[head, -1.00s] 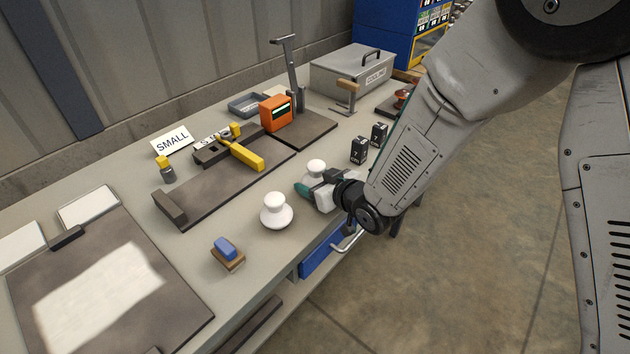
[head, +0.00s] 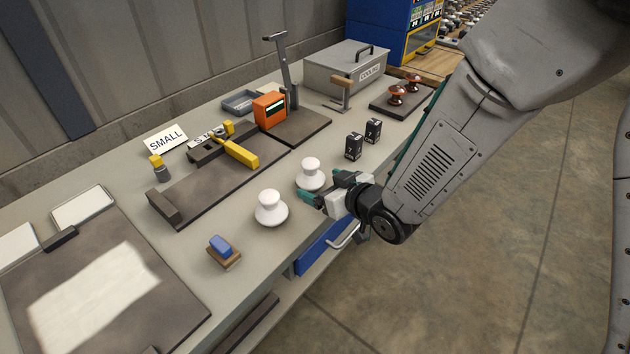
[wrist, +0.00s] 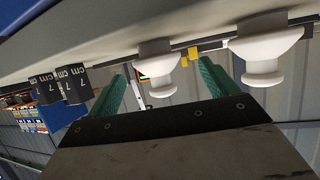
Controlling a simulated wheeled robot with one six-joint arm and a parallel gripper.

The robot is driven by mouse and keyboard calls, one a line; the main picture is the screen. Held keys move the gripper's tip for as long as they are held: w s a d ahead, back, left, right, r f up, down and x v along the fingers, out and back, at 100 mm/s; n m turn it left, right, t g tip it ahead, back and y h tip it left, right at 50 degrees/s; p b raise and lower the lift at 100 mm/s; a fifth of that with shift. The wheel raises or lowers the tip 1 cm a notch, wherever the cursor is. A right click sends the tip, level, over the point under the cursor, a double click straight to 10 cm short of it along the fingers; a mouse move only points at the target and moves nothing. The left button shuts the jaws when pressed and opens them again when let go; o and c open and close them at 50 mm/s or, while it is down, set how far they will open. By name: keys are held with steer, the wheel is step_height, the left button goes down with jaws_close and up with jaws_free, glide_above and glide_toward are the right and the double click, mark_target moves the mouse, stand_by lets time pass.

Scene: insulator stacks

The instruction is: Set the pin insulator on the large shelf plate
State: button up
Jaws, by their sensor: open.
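Two white insulators stand upright on the bench: one nearer (head: 270,210) and one farther (head: 311,175). I cannot tell from the pictures which is the pin insulator. My gripper (head: 318,188) has teal fingers, is open and empty, and is low at the bench's front edge, just in front of the farther white insulator. In the wrist view, which looks upside down, one white insulator (wrist: 159,68) shows between the fingers, beyond their tips, and another (wrist: 264,52) lies to the right. Dark plates lie on the bench, one at the left (head: 140,320); I cannot tell which is the large shelf plate.
Two black blocks (head: 354,146) stand right of the insulators. Two reddish-brown insulators (head: 396,94) sit on a dark plate at the far right. A blue-topped block (head: 222,247) is nearer left. A SMALL sign (head: 166,139) and an orange device (head: 269,110) stand behind.

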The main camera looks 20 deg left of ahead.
steer(key=shift+v, duration=0.9)
steer(key=w+d+r+m+t+h, duration=0.1)
steer(key=w+d+r+m+h, duration=0.35)
steer(key=d, duration=0.65)
steer(key=s+d+r+m+g+h, duration=0.1)
steer(key=s+d+r+h, duration=0.1)
steer(key=d+r, duration=0.35)
steer(key=s+d+r+m+h, duration=0.1)
steer(key=d+r+h, duration=0.15)
steer(key=d, duration=0.65)
steer(key=s+d+r+m+g+h, duration=0.2)
steer(key=s+d+r+g, duration=0.1)
steer(key=s+d, duration=0.7)
steer(key=shift+s+r+m, duration=0.35)
steer(key=shift+s+r, duration=0.1)
steer(key=shift+r, duration=0.1)
steer(key=s+d+g, duration=0.1)
steer(key=s, duration=0.3)
steer(key=s+d+r+m+g, duration=0.1)
steer(key=s, duration=0.2)
steer(key=s+d+r+m+g, duration=0.1)
steer(key=s, duration=0.3)
steer(key=shift+s+d+r, duration=0.15)
steer(key=shift+s+r, duration=0.1)
steer(key=shift+s, duration=0.05)
steer(key=shift+c, duration=1.3)
steer(key=shift+s, duration=0.45)
steer(key=shift+c, duration=1.2)
